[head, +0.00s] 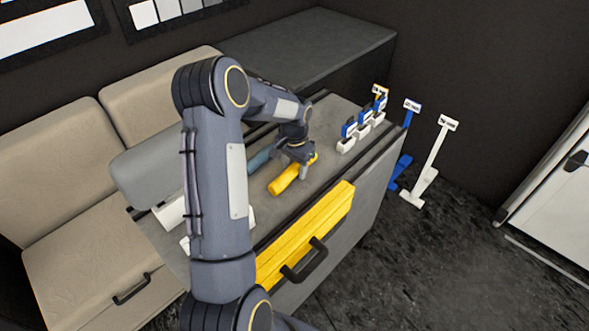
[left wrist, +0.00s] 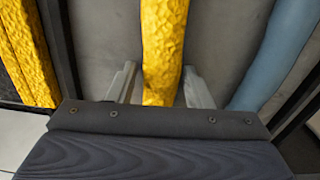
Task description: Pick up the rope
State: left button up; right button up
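A yellow, rough-surfaced long roll (head: 286,182) lies on the grey cabinet top in the head view. It also runs down the middle of the left wrist view (left wrist: 163,40). A blue-grey long roll (head: 262,158) lies beside it, and shows at the right of the left wrist view (left wrist: 275,50). I cannot tell for certain which of these is the rope. My left gripper (head: 301,162) is at the far end of the yellow roll. Its two fingers (left wrist: 158,82) stand open on either side of the yellow roll, with gaps visible. My right gripper is not in view.
The grey cabinet (head: 345,172) has a yellow drawer front (head: 305,235) with a black handle. Small labelled holders (head: 349,135) stand along its right edge. Blue and white labelled stands (head: 432,160) are on the floor beyond. A beige seat (head: 75,240) is at left.

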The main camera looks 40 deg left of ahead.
aim_at(295, 166)
pick_arm(q)
jog(key=c, duration=0.7)
jog(key=shift+c, duration=0.2)
jog(key=shift+r, duration=0.2)
jog(key=shift+r, duration=0.25)
notch_tip(295, 166, up, 2)
jog(key=shift+w+r, duration=0.1)
jog(key=shift+r, duration=0.05)
jog(key=s+r, duration=0.1)
jog(key=s+r+b, duration=0.1)
jog(key=r, duration=0.1)
jog(key=s+r, duration=0.2)
jog(key=shift+s+d+b, duration=0.1)
jog(key=shift+d+b, duration=0.3)
jog(key=s+d+r+b, duration=0.2)
jog(key=s+r, duration=0.3)
jog(key=s, duration=0.4)
jog(key=shift+s+d, duration=0.15)
jog(key=shift+s, duration=0.2)
